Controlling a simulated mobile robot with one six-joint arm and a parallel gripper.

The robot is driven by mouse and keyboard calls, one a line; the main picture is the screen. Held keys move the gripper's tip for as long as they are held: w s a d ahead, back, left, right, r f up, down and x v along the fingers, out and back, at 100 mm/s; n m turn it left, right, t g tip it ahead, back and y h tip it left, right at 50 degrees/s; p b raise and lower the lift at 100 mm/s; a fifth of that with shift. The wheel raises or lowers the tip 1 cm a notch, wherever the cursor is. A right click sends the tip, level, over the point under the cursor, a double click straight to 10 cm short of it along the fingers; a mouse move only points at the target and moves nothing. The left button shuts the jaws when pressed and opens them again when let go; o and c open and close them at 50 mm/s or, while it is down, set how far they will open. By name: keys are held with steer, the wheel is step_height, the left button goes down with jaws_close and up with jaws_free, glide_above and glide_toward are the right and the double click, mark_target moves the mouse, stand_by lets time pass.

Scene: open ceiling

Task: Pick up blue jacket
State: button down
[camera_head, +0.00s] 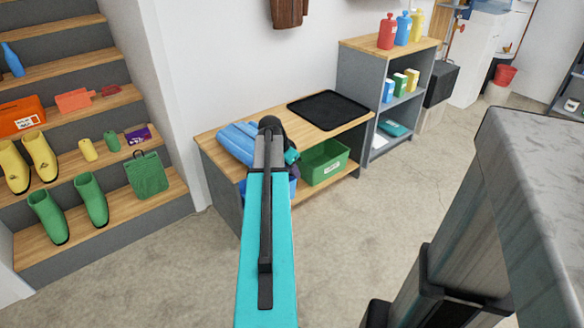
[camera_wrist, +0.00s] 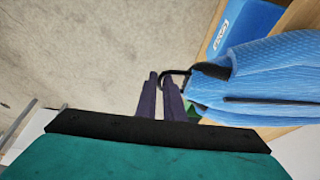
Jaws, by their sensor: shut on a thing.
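The blue jacket (camera_head: 236,142) lies folded on the left end of the low wooden-topped bench (camera_head: 262,122). It also fills the right side of the wrist view (camera_wrist: 265,80), with a thin black loop at its left edge. My gripper (camera_wrist: 160,78) has its two dark fingers close together at this loop, shut on the jacket at its edge.
A black tray (camera_head: 328,109) lies on the bench to the right. A green bin (camera_head: 325,163) stands on the shelf below, beside a partly hidden blue bin (camera_wrist: 240,25). Stepped shelves (camera_head: 75,232) with boots stand at left. Bare floor lies in front.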

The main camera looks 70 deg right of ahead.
steer(key=shift+s+a+r, duration=0.1)
steer(key=shift+s+a, duration=0.25)
steer(key=shift+a, duration=0.55)
steer(key=shift+s+a+r, duration=0.1)
steer(key=shift+s+a, duration=0.2)
steer(key=shift+a, duration=0.6)
steer(key=shift+s+a+r, duration=0.1)
steer(key=shift+s+a, duration=0.25)
steer(key=shift+a, duration=0.55)
